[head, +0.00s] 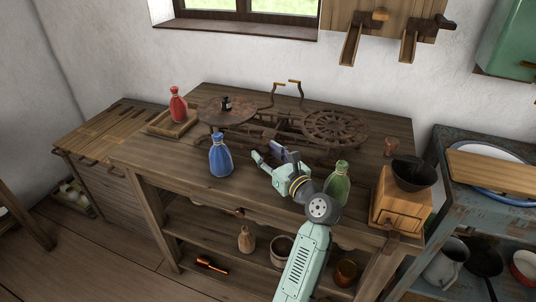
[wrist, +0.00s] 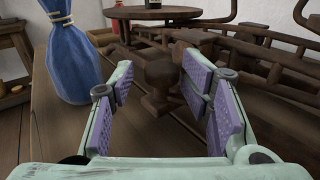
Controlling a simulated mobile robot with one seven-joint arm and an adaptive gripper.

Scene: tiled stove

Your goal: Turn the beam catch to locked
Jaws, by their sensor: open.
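A dark brown balance scale (head: 300,140) stands on the wooden workbench, with a round pan at the left and a spoked round plate at the right. In the wrist view, a dark rounded knob (wrist: 160,72) on a short post stands at the near side of the scale's frame (wrist: 255,75); it looks like the beam catch, but its setting cannot be told. My gripper (head: 268,158) is at the front of the scale. In the wrist view its open jaws (wrist: 158,95) have the knob between and beyond them, with gaps on both sides. In the head view my gripper hides the knob.
A blue bottle (head: 221,156) stands close left of my gripper, a green bottle (head: 337,183) close right. A red bottle (head: 178,105) stands on a small wooden tray at the far left. A coffee grinder (head: 400,200) is at the right end. The bench's left front is clear.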

